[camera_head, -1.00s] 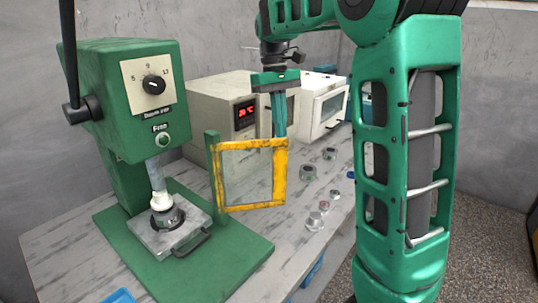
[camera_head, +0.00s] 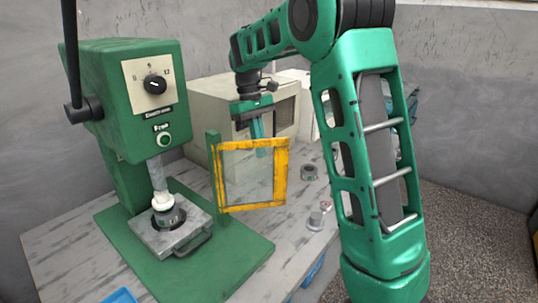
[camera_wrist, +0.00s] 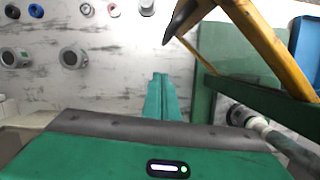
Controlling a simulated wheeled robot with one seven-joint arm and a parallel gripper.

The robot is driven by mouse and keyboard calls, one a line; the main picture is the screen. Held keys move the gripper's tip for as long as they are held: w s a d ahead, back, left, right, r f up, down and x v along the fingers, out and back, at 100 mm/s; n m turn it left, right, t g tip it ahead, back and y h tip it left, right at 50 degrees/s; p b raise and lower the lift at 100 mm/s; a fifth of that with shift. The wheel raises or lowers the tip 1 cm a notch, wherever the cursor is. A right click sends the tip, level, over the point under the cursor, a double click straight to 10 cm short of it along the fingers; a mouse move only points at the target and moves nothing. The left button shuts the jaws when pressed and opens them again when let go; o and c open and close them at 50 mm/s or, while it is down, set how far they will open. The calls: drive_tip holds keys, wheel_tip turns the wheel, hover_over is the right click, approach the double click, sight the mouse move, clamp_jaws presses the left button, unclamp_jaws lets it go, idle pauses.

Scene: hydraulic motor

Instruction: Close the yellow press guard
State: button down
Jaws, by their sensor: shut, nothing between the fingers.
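The yellow press guard (camera_head: 281,172) is a yellow frame with a clear pane, hinged on a green post beside the green press (camera_head: 125,85). It stands swung open, out to the right of the press plate. In the wrist view the guard (camera_wrist: 268,45) shows at the upper right. My gripper (camera_head: 262,150) is behind the guard in the head view, its lower fingers seen partly through the pane. In the wrist view my gripper's fingers (camera_wrist: 160,78) are together and empty, to the left of the guard and apart from it in the picture.
A metal block with a handle (camera_head: 172,236) sits under the press ram. A beige box with a display (camera_head: 205,100) stands behind the guard. Several small metal parts (camera_wrist: 72,57) lie on the marbled table. A blue tray (camera_wrist: 305,42) is at the upper right of the wrist view.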

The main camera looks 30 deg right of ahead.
drive_tip(key=shift+s+d+f, duration=0.1)
drive_tip(key=shift+s+d, duration=0.1)
drive_tip(key=shift+s, duration=0.5)
drive_tip(key=shift+s+d+f, duration=0.15)
drive_tip(key=shift+s, duration=0.5)
drive_tip(key=shift+s+d+f, duration=0.1)
drive_tip(key=shift+s+d, duration=0.1)
drive_tip(key=shift+s, duration=0.5)
